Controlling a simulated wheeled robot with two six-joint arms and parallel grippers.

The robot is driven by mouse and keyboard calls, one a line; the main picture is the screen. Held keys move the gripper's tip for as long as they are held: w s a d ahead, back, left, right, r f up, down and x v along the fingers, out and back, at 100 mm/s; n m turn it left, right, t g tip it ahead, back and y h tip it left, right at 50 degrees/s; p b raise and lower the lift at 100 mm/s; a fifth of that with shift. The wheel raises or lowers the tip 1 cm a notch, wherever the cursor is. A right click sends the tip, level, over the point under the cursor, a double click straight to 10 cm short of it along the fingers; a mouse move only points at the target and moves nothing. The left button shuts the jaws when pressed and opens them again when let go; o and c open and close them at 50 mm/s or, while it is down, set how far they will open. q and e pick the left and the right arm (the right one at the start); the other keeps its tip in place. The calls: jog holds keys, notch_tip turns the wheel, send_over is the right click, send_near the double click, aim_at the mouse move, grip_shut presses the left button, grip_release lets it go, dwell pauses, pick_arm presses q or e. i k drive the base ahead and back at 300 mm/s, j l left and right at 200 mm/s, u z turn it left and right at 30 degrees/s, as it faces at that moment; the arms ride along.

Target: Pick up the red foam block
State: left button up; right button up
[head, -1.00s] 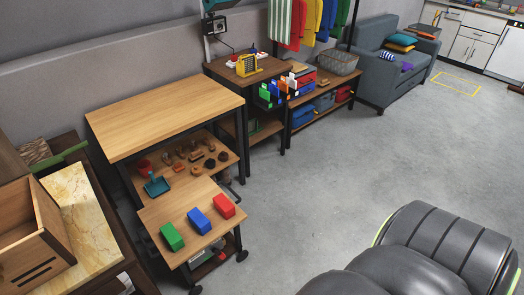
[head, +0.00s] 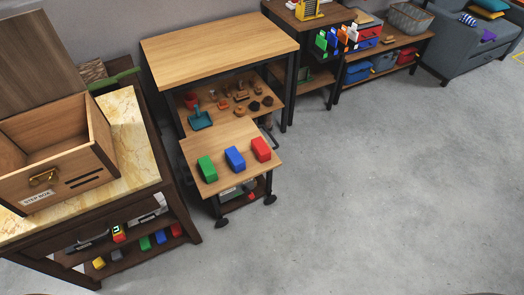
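The red foam block (head: 261,149) stands on the top of a small wheeled wooden cart (head: 225,180), near its right edge. A blue block (head: 235,159) and a green block (head: 207,169) stand to its left in a row, apart from it. Nothing covers the red block. Neither of my grippers shows in the head view.
A wooden workbench (head: 220,45) with a shelf of small items stands behind the cart. A marble-topped cabinet (head: 135,150) bearing an open wooden box (head: 55,165) stands at left. The grey floor (head: 390,190) to the right of the cart is clear.

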aim_at(261, 150)
jog(key=i+l+u, duration=0.15)
jog(key=l, duration=0.25)
jog(key=i+l+u, duration=0.1)
jog(key=i+l, duration=0.25)
jog(key=i+l+u, duration=0.15)
jog(key=l, duration=0.3)
jog(key=i+l+u, duration=0.15)
jog(key=l, duration=0.3)
jog(key=i+l+u, duration=0.1)
jog(key=i+l, duration=0.2)
jog(key=l, duration=0.2)
jog(key=i+l+u, duration=0.15)
jog(key=l, duration=0.35)
jog(key=i+l+u, duration=0.15)
jog(key=l, duration=0.35)
jog(key=i+l+u, duration=0.1)
jog(key=l, duration=0.4)
